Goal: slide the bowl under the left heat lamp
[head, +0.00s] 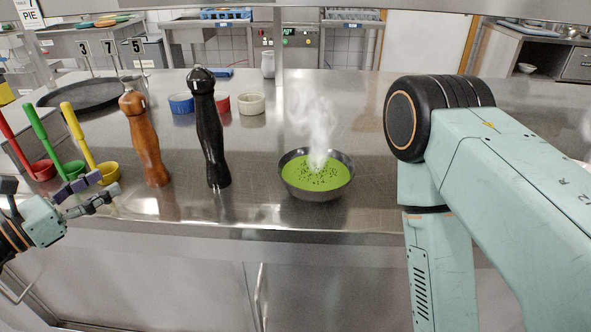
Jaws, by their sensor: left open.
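A dark bowl (317,193) of green soup with dark flecks stands upright on the steel counter near its front edge, right of centre. Steam rises from it. My left gripper (95,192) is at the far left by the counter's front edge, open and empty, near the yellow ladle (103,173). It is well left of the bowl, with two mills between them. My right arm fills the right side; its gripper is not in view. I cannot make out a heat lamp in the head view.
A wooden mill (146,140) and a black mill (208,130) stand left of the bowl. Red, green and yellow ladles are at the left. Blue, red and cream ramekins (251,104) and a dark round tray (80,95) are farther back. Bare counter (350,110) lies behind the bowl.

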